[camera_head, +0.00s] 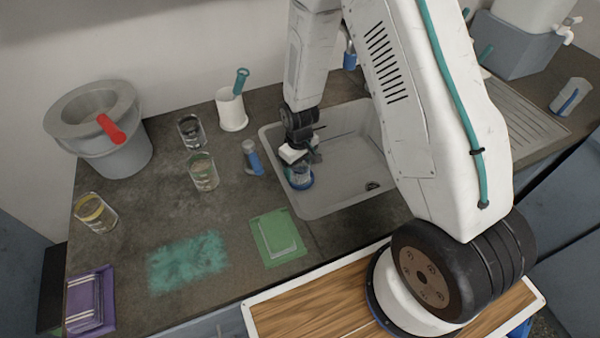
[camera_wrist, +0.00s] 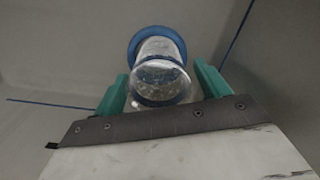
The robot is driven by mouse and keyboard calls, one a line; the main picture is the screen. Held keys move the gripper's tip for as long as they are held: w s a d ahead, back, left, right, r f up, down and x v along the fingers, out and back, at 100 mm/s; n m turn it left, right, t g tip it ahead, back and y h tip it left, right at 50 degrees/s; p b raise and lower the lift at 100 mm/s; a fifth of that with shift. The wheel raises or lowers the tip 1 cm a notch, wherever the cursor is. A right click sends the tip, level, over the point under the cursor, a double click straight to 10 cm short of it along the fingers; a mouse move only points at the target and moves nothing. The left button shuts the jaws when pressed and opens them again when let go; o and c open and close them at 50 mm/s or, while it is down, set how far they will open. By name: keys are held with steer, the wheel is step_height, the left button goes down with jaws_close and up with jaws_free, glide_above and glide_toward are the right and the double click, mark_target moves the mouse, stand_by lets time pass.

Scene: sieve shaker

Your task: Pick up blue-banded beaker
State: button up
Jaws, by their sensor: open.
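The blue-banded beaker (camera_head: 299,180) is clear glass with blue on it and stands in the left part of the grey sink (camera_head: 345,190). In the wrist view the beaker (camera_wrist: 160,72) shows a blue band near its close end and a wide blue ring at its far end. My gripper (camera_head: 298,158) is over the beaker and hides its top in the head view. In the wrist view my gripper (camera_wrist: 165,84) is open, with one teal finger on each side of the beaker. I cannot tell whether either finger touches the glass.
Left of the sink stand a blue-and-grey cylinder (camera_head: 252,157), two glass beakers (camera_head: 203,172) (camera_head: 191,132) and a white pot (camera_head: 231,110). A grey bucket (camera_head: 98,135) and a yellow-banded beaker (camera_head: 95,212) stand farther left. A green mat (camera_head: 265,248) lies in front. Sink walls surround my gripper.

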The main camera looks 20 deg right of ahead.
steer(key=c, duration=1.1)
steer(key=shift+r, duration=0.1)
steer(key=shift+c, duration=0.2)
